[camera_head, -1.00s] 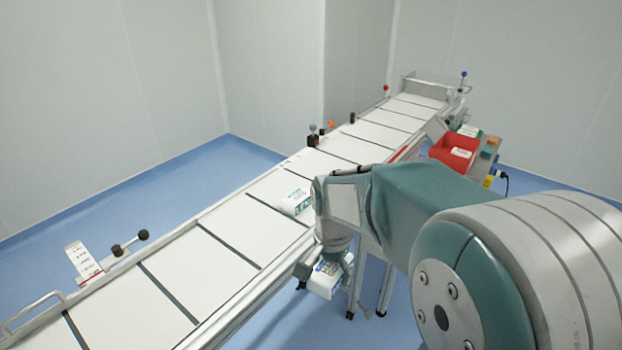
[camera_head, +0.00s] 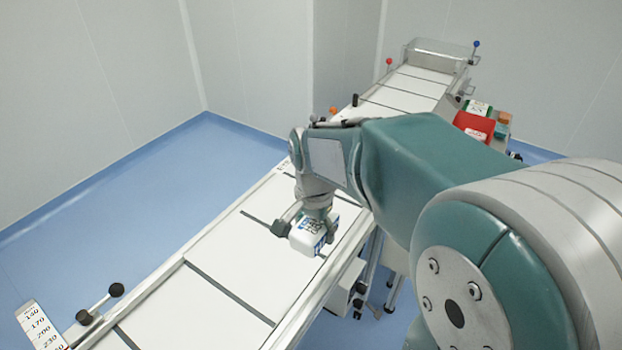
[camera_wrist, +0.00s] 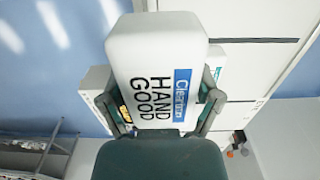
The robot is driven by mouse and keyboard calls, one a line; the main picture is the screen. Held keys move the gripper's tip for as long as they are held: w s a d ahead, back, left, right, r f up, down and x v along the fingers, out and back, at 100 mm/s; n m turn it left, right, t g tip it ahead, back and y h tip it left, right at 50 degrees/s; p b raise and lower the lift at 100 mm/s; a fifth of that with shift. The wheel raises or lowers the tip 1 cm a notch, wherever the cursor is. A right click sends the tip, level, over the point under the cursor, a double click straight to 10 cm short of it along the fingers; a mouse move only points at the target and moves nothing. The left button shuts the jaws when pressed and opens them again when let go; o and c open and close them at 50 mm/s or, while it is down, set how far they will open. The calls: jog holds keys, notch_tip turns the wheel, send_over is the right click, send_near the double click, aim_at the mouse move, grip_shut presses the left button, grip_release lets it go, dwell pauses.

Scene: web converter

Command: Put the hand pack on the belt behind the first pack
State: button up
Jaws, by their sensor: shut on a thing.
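The hand pack (camera_head: 306,237) is a white block with blue and black print. My gripper (camera_head: 304,228) is shut on it, over the white belt (camera_head: 215,262) in the head view. I cannot tell whether the pack touches the belt. In the wrist view the hand pack (camera_wrist: 157,75) fills the middle, its "HAND GOOD" print readable, with a finger of my gripper (camera_wrist: 160,105) on each side. The first pack does not show clearly in the head view now; my arm covers that stretch. A white piece partly hidden behind the hand pack in the wrist view may be it.
The belt has dark cross strips and metal side rails. A black-knobbed post (camera_head: 98,303) and a numbered scale (camera_head: 40,325) stand at its left edge. A red bin (camera_head: 474,126) sits beyond my arm at the right. The belt's near left stretch is clear.

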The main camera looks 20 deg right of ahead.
jog(key=shift+w+a, duration=0.15)
jog(key=shift+a, duration=0.25)
jog(key=a+f, duration=0.5)
jog(key=a, duration=0.4)
send_over(252, 291)
jog(key=f, duration=0.4)
jog(key=shift+d, duration=0.35)
jog(key=shift+a+f, duration=0.2)
jog(key=shift+f, duration=0.8)
jog(key=shift+a+f, duration=0.2)
jog(key=shift+f, duration=0.8)
jog(key=shift+f, duration=0.1)
jog(key=o, duration=1)
